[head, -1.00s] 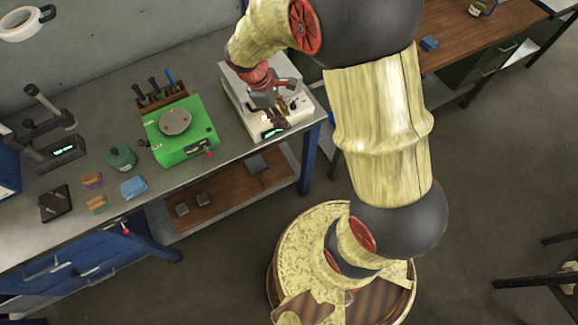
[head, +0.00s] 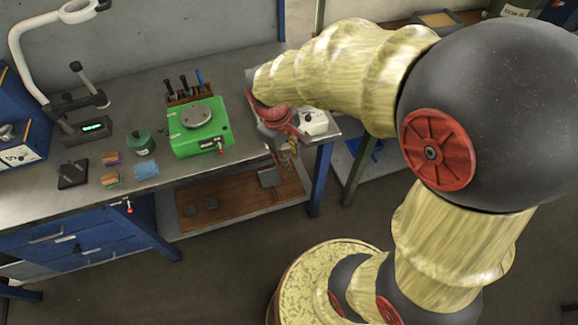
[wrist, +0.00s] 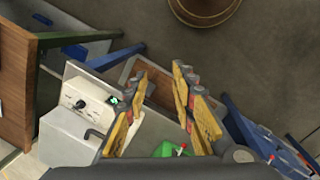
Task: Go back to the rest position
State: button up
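My gripper (head: 288,152) is at the right end of the grey workbench (head: 100,205) in the head view, above the front edge and pointing down. In the wrist view my gripper (wrist: 161,76) has its two yellow-padded fingers apart, with nothing held between them. A white and grey furnace-like unit (head: 314,122) stands behind the gripper and is mostly hidden by my arm. Its dial and small green display show in the wrist view (wrist: 92,104), left of the fingers.
A green device with a round plate (head: 198,116) stands left of the gripper. A green canister (head: 142,143), sponges, a blue cloth (head: 147,171) and a lamp stand (head: 30,55) are further left. A lower wooden shelf (head: 235,200) holds small blocks. Floor in front is open.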

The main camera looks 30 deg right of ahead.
jog(key=shift+s+a+r, duration=0.1)
jog(key=shift+s+a, duration=0.05)
jog(key=shift+s, duration=0.1)
dwell(0.5)
jog(key=s+a+r+m+t+y+b, duration=0.2)
jog(key=s+a+r+m+t+b, duration=0.2)
jog(key=s+r, duration=0.5)
notch_tip(320, 180, up, 2)
jog(key=shift+s+a+t, duration=0.25)
jog(key=shift+s+t, duration=0.15)
jog(key=shift+t, duration=0.6)
